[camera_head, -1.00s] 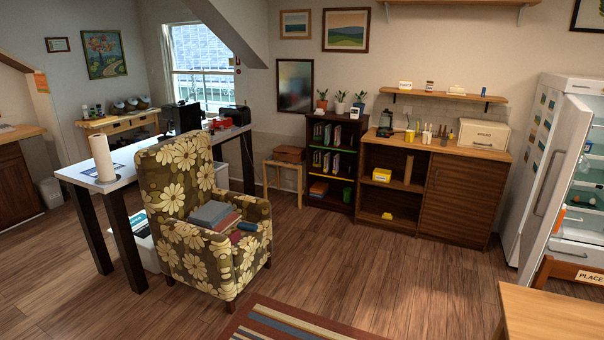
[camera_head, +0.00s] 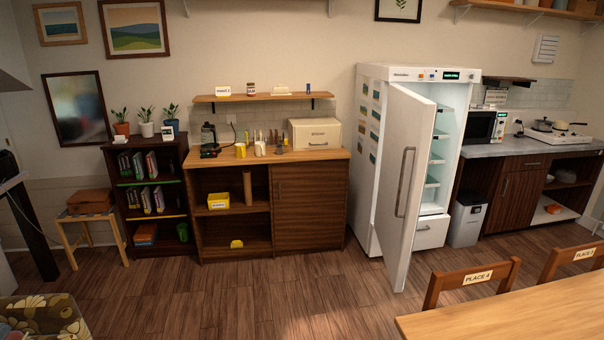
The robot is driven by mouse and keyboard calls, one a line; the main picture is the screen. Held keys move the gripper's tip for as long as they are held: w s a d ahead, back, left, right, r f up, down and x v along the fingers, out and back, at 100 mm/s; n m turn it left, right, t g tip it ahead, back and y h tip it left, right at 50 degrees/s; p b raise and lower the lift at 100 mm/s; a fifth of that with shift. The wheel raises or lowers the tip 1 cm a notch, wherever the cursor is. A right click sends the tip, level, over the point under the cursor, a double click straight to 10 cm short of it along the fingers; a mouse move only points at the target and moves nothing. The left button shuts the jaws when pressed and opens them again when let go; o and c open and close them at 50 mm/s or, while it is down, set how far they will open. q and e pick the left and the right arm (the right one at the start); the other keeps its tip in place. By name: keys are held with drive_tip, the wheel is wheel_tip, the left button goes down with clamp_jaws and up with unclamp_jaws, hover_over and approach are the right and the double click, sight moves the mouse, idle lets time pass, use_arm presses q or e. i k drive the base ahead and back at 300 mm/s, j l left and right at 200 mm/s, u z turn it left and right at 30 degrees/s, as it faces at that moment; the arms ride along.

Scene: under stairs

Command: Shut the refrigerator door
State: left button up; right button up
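The refrigerator (camera_head: 366,160) is a white upright unit against the back wall, right of centre. Its door (camera_head: 388,215) stands open, swung out into the room, with the free edge toward me. A long grey vertical handle (camera_head: 404,182) is on the door's outer face. Lit shelves (camera_head: 437,158) show inside, to the right of the door, with a white drawer (camera_head: 431,232) below. Neither of my grippers is in view.
A wooden table (camera_head: 510,310) with chairs, one labelled PLACE 4 (camera_head: 472,278), fills the lower right. The wooden floor (camera_head: 290,295) before the cabinet is clear.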

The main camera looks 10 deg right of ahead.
sight(410, 120)
drive_tip(key=i+l+z, duration=0.15)
drive_tip(key=i+z, duration=0.3)
drive_tip(key=i, duration=0.35)
drive_tip(key=i+j+z, duration=0.15)
drive_tip(key=i+z, duration=0.35)
drive_tip(key=i, duration=0.25)
drive_tip(key=i+j+z, duration=0.1)
drive_tip(key=i+j, duration=0.45)
drive_tip(key=i, duration=0.05)
